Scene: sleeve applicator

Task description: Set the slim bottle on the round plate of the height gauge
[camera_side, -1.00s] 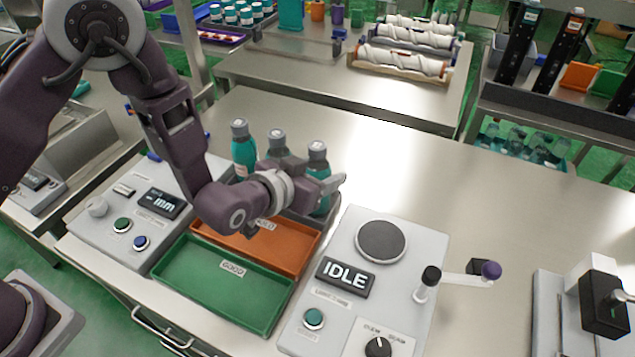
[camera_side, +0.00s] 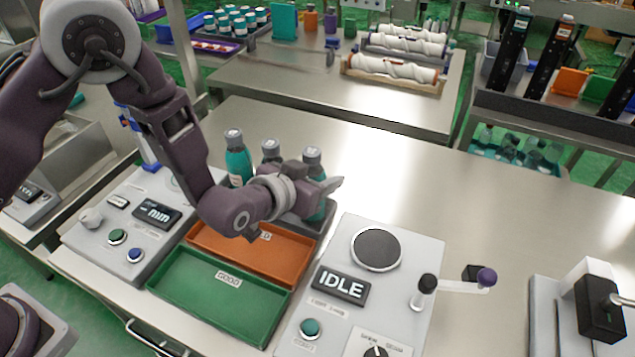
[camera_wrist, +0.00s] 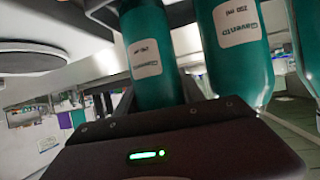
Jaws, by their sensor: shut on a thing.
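Three teal bottles with grey caps stand in a row behind the trays: a left one (camera_side: 238,162), a middle one (camera_side: 271,150) and a right one (camera_side: 313,165). My gripper (camera_side: 318,188) is shut on the right bottle, partly hiding it. In the wrist view that bottle (camera_wrist: 152,55) is upright between the fingers and looks slightly narrower than its neighbour (camera_wrist: 237,45). The height gauge appears to be the left grey unit with an "mm" display (camera_side: 157,213) and a blue-and-white column (camera_side: 140,135). My arm hides most of its round plate.
An orange tray (camera_side: 285,262) and a green "GOOD" tray (camera_side: 215,295) lie in front of the bottles. To the right is a machine with an "IDLE" display (camera_side: 341,285), a dark round plate (camera_side: 377,250) and a crank arm (camera_side: 455,281).

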